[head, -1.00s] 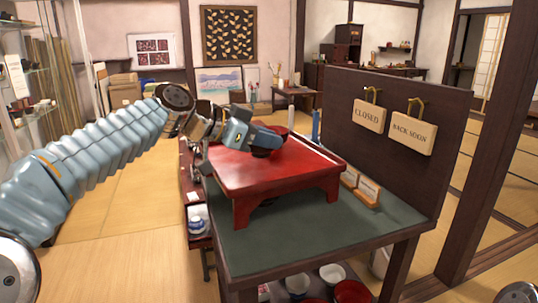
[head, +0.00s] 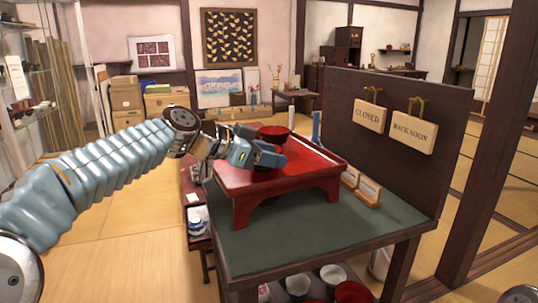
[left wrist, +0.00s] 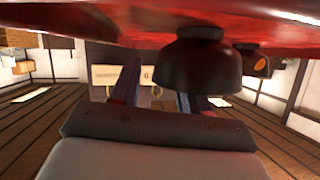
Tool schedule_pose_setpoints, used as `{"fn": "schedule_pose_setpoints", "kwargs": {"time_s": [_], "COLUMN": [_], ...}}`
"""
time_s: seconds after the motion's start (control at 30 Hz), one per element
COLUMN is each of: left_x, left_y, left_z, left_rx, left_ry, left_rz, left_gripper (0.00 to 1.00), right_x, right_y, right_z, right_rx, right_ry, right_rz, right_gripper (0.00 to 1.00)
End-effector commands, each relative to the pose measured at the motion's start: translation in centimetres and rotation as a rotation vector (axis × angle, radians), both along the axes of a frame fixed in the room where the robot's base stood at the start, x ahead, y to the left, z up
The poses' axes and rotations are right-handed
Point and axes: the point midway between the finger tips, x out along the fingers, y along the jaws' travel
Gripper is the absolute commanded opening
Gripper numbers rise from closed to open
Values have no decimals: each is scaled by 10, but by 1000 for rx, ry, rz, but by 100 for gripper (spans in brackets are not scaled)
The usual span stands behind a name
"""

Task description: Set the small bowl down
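The small bowl (head: 274,131), red inside, is on the far side of my left gripper (head: 267,157), over the red low table (head: 240,182). In the left wrist view, which is upside down, the bowl (left wrist: 196,68) looks dark outside, its foot close to the red tabletop; I cannot tell if it touches. Two fingers stand apart there, with a gap between them. The bowl partly hides the right-hand finger, and the left-hand finger looks clear of the bowl. A second dark bowl with an orange mark (left wrist: 253,61) stands beyond it. My right gripper is not in view.
The red table stands on a green-topped counter (head: 310,226). An upright dark board with hanging signs (head: 369,114) closes off its right side, and small cards (head: 367,191) stand at its foot. More bowls (head: 331,274) sit on a shelf below. The front of the red tabletop is clear.

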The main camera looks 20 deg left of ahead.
Motion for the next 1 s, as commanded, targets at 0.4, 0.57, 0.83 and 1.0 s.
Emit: {"fn": "schedule_pose_setpoints", "kwargs": {"time_s": [0.4,0.57,0.83,1.0], "left_x": [-24,-48,-75,-78], "left_y": [24,49,75,79], "left_z": [15,30,46,49], "left_rx": [0,0,0,0], "left_ry": [-3,-2,0,0], "left_rz": [3,4,1,0], "left_gripper": [46,46,46,46], "right_x": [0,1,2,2], "right_y": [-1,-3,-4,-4], "right_z": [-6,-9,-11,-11], "right_rx": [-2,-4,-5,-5], "right_ry": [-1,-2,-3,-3], "right_rz": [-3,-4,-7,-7], "right_gripper": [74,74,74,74]}}
